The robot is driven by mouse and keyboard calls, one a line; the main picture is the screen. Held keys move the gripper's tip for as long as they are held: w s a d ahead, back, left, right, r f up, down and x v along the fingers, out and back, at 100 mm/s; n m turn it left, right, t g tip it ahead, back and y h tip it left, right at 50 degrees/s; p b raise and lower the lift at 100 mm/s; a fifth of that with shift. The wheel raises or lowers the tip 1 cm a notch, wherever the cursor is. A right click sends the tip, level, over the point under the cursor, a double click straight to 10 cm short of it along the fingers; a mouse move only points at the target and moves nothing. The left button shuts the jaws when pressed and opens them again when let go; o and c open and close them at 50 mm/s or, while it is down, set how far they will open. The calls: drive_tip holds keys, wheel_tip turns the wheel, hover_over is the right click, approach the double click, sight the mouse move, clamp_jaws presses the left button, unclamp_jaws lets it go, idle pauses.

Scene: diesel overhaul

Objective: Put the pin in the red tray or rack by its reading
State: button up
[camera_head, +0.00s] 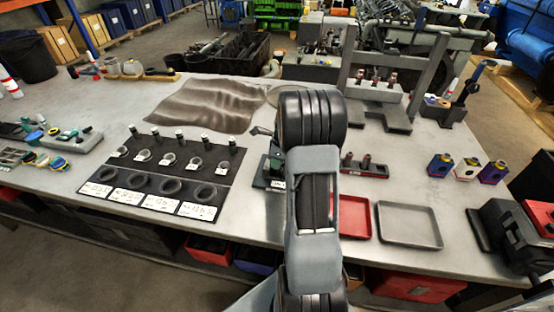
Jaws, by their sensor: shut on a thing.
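My arm rises through the middle of the picture and bends away from me; its end is hidden behind it, so my gripper and anything in it do not show. A red tray (357,234) lies just right of my arm, its left part covered. Behind it is a low dark red rack (376,171) with a few small upright pins (366,161) in it. A dark green gauge or stand (268,176) with a small label peeks out left of my arm, mostly hidden. I cannot tell any reading.
A grey tray (409,243) lies right of the red tray. A black mat (142,187) holds several pins, rings and labelled cards at left. A crumpled grey cloth (205,103) lies behind. A grey metal stand (384,94) stands back right. Small coloured boxes (467,169) are at right.

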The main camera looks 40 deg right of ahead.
drive_tip(key=shift+r, duration=0.2)
drive_tip(key=shift+r+p, duration=2.15)
drive_tip(key=shift+r, duration=0.35)
